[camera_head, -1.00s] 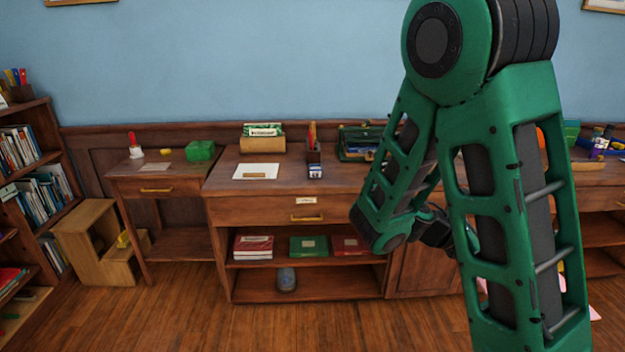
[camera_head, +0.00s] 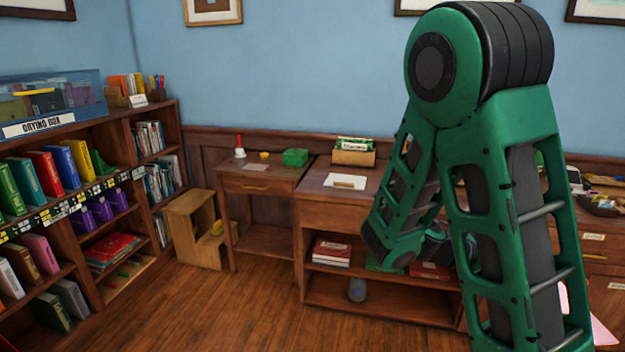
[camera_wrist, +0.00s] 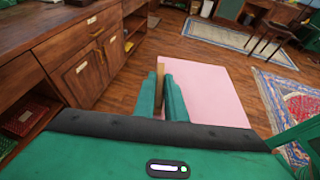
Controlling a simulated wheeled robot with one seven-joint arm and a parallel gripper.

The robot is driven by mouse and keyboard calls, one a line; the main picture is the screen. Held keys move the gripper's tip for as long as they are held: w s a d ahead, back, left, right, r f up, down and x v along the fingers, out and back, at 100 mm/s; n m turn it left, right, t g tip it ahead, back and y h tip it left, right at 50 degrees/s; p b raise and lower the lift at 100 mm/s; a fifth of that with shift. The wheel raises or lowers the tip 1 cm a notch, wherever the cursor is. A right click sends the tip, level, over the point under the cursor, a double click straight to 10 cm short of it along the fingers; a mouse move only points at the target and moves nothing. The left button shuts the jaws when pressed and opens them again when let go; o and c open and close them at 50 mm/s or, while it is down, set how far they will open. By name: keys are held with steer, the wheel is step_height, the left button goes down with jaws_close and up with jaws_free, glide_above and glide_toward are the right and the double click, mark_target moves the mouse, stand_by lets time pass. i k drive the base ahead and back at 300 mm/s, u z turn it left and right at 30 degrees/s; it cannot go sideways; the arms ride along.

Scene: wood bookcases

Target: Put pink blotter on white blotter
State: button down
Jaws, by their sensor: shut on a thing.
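The pink blotter (camera_wrist: 215,95) is a flat pink sheet with a wooden strip (camera_wrist: 161,84). My gripper (camera_wrist: 166,88) is shut on that wooden strip, and the sheet extends to the right of the fingers above the wood floor. A small part of the pink blotter also shows at the lower right edge of the head view (camera_head: 604,333). The white blotter (camera_head: 345,178) lies flat on the wooden desk top, with a small wooden strip on it. In the head view my gripper is hidden behind my green arm.
A brown box of cards (camera_head: 353,152) stands behind the white blotter. A small side table (camera_head: 262,186) with a bell and a green box is to its left. A wooden step stool (camera_head: 197,228) and bookcases (camera_head: 85,215) are further left. Open floor lies in front.

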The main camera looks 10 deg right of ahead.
mark_target(346, 178)
steer(key=u, duration=0.45)
steer(key=i, duration=1.25)
steer(key=u, duration=0.4)
steer(key=i, duration=1.25)
steer(key=z, duration=0.85)
steer(key=i, duration=1)
steer(key=z, duration=0.45)
